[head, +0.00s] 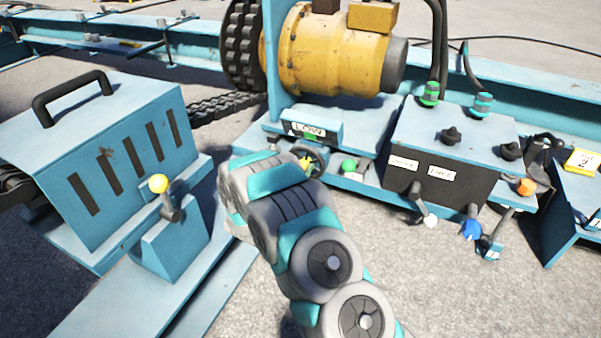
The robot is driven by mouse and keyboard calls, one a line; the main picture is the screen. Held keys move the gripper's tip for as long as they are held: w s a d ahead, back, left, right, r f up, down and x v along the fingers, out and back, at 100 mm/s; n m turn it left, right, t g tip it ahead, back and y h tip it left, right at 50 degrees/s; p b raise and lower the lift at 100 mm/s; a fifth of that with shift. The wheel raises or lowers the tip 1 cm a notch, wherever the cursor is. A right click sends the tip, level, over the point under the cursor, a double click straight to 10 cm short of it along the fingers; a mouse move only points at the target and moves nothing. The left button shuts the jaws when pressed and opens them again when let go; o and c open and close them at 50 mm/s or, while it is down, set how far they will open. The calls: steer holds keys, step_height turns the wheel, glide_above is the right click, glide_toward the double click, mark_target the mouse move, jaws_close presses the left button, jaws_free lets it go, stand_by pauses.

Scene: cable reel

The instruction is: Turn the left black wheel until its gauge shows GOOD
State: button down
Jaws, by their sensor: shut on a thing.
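The left black wheel (320,155) sits low on the blue machine base, just under a small panel. It is partly hidden behind my arm. The gauge (307,129) on that panel appears to read LOW, with a small green patch at its lower edge. My gripper (305,163) is at the wheel, shut on it. My wrist hides most of the fingers, so the exact grip on the rim cannot be seen. A small yellow part shows at the wheel.
A green knob (349,166) is close right of the wheel. A box (440,165) with black knobs and white labels stands further right, with coloured levers below. A yellow motor (335,50) is behind.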

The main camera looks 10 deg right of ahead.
steer(key=m+b, duration=0.1)
steer(key=m, duration=0.2)
steer(key=shift+f+m, duration=0.15)
steer(key=shift+m, duration=0.25)
steer(key=shift+m+b, duration=0.55)
steer(key=shift+m, duration=0.35)
steer(key=shift+c, duration=0.2)
jaws_free()
steer(key=shift+a, duration=0.1)
steer(key=v, duration=0.7)
steer(key=shift+s+a+p, duration=0.2)
steer(key=shift+s+p, duration=0.1)
steer(key=shift+p, duration=0.05)
steer(key=shift+r, duration=0.2)
